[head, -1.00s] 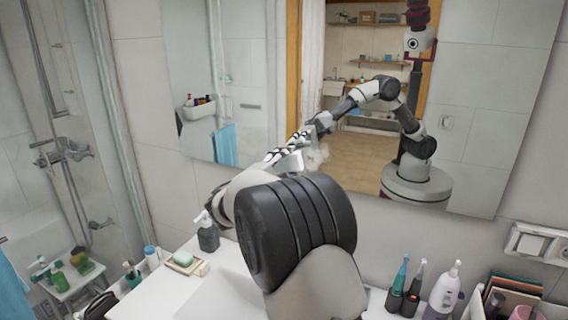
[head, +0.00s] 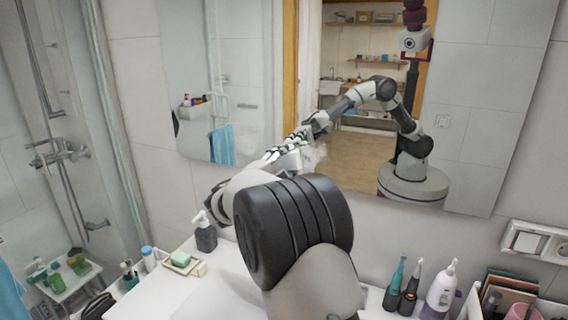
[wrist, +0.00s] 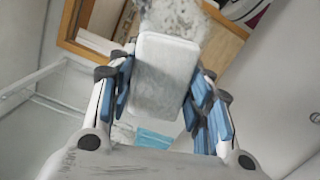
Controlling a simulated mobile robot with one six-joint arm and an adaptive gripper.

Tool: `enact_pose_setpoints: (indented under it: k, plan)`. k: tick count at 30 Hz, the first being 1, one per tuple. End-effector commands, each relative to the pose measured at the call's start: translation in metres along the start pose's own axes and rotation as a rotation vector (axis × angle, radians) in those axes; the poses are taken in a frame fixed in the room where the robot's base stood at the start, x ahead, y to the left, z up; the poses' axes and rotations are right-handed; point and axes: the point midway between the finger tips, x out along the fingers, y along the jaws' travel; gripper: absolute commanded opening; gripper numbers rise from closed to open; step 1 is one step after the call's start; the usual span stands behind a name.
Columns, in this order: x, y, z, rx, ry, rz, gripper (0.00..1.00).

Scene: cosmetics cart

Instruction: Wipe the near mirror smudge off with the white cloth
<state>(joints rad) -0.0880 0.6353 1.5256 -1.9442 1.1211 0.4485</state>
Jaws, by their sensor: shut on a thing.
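The mirror (head: 480,120) hangs on the wall behind the counter. A pale, cloudy smudge (head: 312,157) is on its lower middle, and it shows as a mottled grey patch at the top of the wrist view (wrist: 178,22). My gripper (wrist: 163,88) is shut on the white cloth (wrist: 165,62), a flat pad held between the blue fingertips. In the wrist view the cloth's far end overlaps the smudge's lower edge. I cannot tell whether it touches the glass.
A dark soap dispenser (head: 205,236) and a soap dish with green soap (head: 183,262) stand on the counter left of my arm. Toothbrushes (head: 404,287), a white bottle (head: 440,290) and an organizer (head: 510,290) stand to the right. A socket plate (head: 535,242) is on the right wall.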

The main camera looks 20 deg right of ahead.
Motion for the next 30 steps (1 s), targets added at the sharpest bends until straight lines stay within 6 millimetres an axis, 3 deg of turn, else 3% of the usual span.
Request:
enact_pose_setpoints:
  k: [23, 30]
  plan:
    - [0.015, 0.000, -0.002, -0.001, 0.000, 0.001, 0.18]
    - [0.016, -0.006, 0.012, 0.001, -0.003, 0.002, 0.18]
